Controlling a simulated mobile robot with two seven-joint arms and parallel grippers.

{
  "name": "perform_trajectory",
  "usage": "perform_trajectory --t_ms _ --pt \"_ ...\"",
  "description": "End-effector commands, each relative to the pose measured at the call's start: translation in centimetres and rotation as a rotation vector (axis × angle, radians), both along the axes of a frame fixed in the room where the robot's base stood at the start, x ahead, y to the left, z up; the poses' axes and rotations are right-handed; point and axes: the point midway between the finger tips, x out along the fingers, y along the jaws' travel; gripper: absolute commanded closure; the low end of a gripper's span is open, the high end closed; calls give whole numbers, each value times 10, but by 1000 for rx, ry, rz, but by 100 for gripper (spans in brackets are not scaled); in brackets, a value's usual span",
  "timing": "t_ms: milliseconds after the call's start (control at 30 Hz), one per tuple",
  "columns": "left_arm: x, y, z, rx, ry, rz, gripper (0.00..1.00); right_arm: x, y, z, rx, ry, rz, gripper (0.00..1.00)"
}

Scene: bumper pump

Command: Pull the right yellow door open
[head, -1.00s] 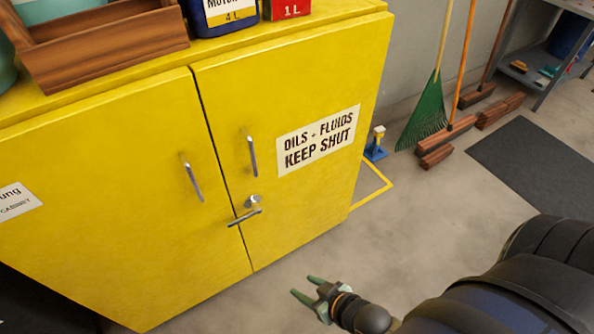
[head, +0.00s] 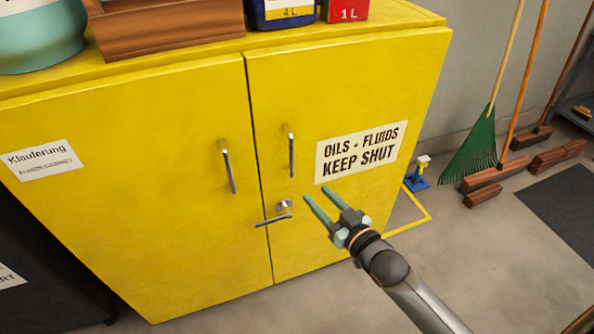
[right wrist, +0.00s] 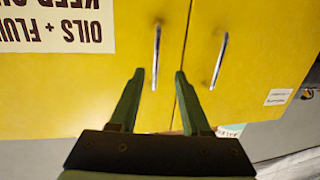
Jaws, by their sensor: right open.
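The right yellow door (head: 350,100) is shut, flush beside the left door (head: 130,170). It has an upright metal handle (head: 291,155) near the seam and a white sign (head: 361,151). A metal latch lever (head: 273,220) lies across the seam below the handle. My right gripper (head: 316,194) is open and empty, in front of the right door, below and right of its handle. In the right wrist view, which is upside down, the right door's handle (right wrist: 156,57) shows between the green fingertips (right wrist: 160,74). Contact is not visible. My left gripper is out of view.
On the cabinet top stand a wooden box (head: 170,30), a blue can (head: 282,12) and a red can (head: 346,10). Grey floor in front is clear.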

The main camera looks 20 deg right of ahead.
Motion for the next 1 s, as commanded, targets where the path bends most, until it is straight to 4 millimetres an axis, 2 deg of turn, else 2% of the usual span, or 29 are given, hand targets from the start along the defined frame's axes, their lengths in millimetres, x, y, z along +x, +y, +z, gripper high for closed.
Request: perform_trajectory --t_ms 33,100,200,367,800,1000 --pt "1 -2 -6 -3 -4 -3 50 10 -3 9 3 -44 5 53" --pt "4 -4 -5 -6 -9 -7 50 17 -4 21 9 -80 10 53" --pt "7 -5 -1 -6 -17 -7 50 24 -4 29 16 -99 13 53" --pt "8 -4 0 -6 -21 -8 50 40 0 30 16 -99 12 53" --pt "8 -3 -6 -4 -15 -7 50 113 17 29 14 -96 12 53" --pt "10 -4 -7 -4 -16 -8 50 134 22 28 15 -94 12 53"
